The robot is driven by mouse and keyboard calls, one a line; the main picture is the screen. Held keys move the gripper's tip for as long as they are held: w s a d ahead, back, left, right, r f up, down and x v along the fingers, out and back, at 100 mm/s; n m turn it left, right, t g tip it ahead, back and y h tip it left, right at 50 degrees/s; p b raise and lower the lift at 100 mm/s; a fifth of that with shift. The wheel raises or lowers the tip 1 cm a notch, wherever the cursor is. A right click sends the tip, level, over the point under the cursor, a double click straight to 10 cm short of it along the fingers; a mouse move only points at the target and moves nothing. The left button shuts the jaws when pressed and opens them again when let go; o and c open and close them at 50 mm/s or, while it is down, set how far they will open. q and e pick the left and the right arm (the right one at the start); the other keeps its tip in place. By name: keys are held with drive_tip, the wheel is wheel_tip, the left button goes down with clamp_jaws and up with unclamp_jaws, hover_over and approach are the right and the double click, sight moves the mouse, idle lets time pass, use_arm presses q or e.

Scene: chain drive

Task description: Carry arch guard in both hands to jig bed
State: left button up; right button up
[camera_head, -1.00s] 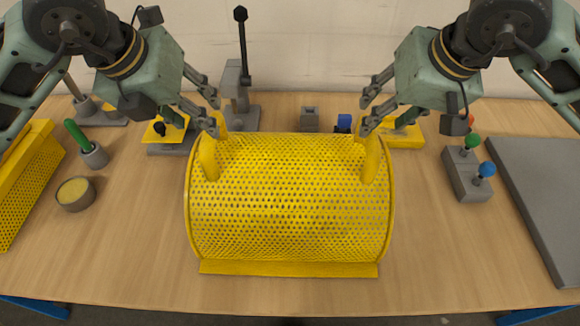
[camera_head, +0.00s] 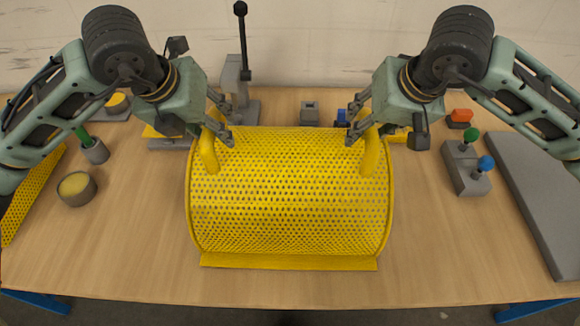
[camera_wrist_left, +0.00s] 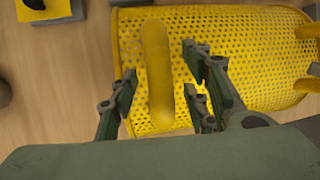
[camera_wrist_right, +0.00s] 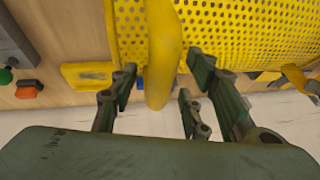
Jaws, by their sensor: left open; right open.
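The arch guard (camera_head: 290,195) is a yellow perforated curved cover standing on the middle of the table. It has a left handle (camera_head: 208,155) and a right handle (camera_head: 370,155). My left gripper (camera_head: 222,120) is open at the left handle; in the left wrist view the handle (camera_wrist_left: 157,75) lies between its spread fingers. My right gripper (camera_head: 354,121) is open at the right handle; in the right wrist view that handle (camera_wrist_right: 163,55) lies between its fingers. Contact cannot be told. A flat grey slab (camera_head: 535,190) lies at the right; I cannot tell whether it is the jig bed.
A grey box with green and blue knobs (camera_head: 465,170) stands between the guard and the slab. A round cup (camera_head: 77,188) and a green-handled tool (camera_head: 92,146) are at the left. A grey lever stand (camera_head: 240,85) stands behind the guard. The front table strip is clear.

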use_arm(q)
drive_tip(key=shift+w+f, duration=0.1)
drive_tip(key=shift+f, duration=0.15)
use_arm(e)
drive_tip(key=shift+f, duration=0.25)
use_arm(q)
drive_tip(key=shift+c, duration=0.5)
use_arm(e)
drive_tip(key=shift+c, duration=0.5)
use_arm(q)
clamp_jaws()
use_arm(e)
clamp_jaws()
drive_tip(key=shift+w, duration=0.1)
use_arm(q)
drive_tip(key=shift+w+r, duration=0.1)
drive_tip(key=shift+r, duration=0.1)
use_arm(e)
drive_tip(key=shift+w+r, duration=0.1)
drive_tip(key=shift+r, duration=0.1)
